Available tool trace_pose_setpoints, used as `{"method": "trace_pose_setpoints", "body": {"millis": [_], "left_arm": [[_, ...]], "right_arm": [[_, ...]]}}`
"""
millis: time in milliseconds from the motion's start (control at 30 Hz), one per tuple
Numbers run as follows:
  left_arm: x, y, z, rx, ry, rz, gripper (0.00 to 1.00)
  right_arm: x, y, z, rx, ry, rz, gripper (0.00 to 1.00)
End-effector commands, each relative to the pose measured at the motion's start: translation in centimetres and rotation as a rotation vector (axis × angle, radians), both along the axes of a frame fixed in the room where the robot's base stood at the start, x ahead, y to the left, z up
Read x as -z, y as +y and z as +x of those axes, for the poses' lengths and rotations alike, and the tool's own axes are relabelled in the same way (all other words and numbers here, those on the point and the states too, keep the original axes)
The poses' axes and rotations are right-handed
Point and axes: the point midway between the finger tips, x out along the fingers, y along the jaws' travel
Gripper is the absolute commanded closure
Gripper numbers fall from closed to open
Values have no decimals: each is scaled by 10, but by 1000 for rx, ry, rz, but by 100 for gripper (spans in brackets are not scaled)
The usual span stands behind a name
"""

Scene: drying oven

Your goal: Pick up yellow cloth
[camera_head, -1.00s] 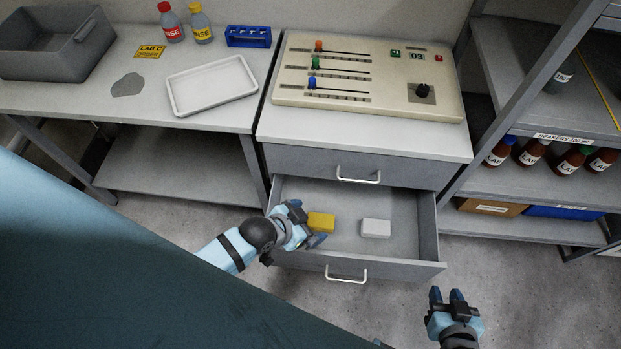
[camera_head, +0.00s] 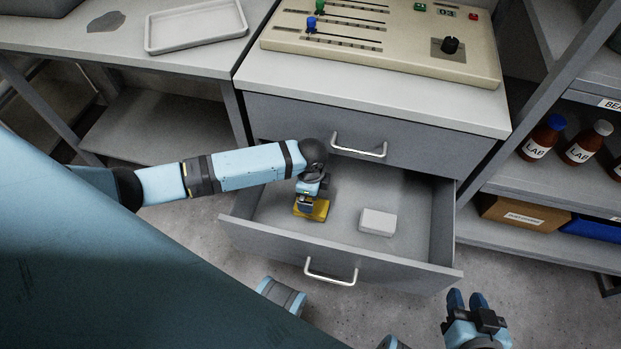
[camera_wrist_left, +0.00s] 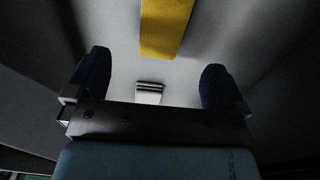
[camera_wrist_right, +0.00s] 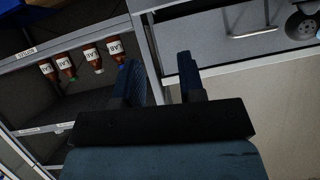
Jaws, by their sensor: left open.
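The yellow cloth (camera_head: 318,212) lies on the floor of the open drawer (camera_head: 400,190), toward its left side. My left gripper (camera_head: 308,200) reaches down over it from above and hides part of it. In the left wrist view the cloth (camera_wrist_left: 165,25) is a flat yellow strip at the top. It lies ahead of the fingers of my left gripper (camera_wrist_left: 155,85), which are apart with nothing held between them. My right gripper (camera_head: 467,300) is outside the drawer at the lower right. Its fingers are apart and empty in the right wrist view (camera_wrist_right: 160,80).
A white block (camera_head: 377,222) lies in the drawer right of the cloth. The drawer front has a handle (camera_head: 331,272); a closed drawer with a handle (camera_head: 359,148) is above. Shelves with brown bottles (camera_head: 541,138) stand at right. A white tray (camera_head: 195,27) is on the left table.

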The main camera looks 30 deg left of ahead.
Motion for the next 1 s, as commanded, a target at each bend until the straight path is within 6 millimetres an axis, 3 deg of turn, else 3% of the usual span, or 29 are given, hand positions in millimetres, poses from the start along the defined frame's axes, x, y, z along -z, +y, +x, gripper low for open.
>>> {"method": "trace_pose_setpoints", "body": {"millis": [33,133,367,567,700,1000], "left_arm": [[14,-1,0,-1,1,0,1],[31,-1,0,-1,0,-2,1],[47,-1,1,-1,-2,-3,1],[68,1,2,-2,-1,-2,1],[89,2,3,-1,-2,-3,1],[98,2,3,0,-3,-2,1]], "right_arm": [[4,1,0,0,-4,5,64],[5,2,0,-2,-8,12,64],[-3,4,1,-6,-25,22,64],[7,4,0,-7,-29,29,64],[-20,15,14,-26,-141,78,64],[-31,20,16,-31,-179,105,64]]}}
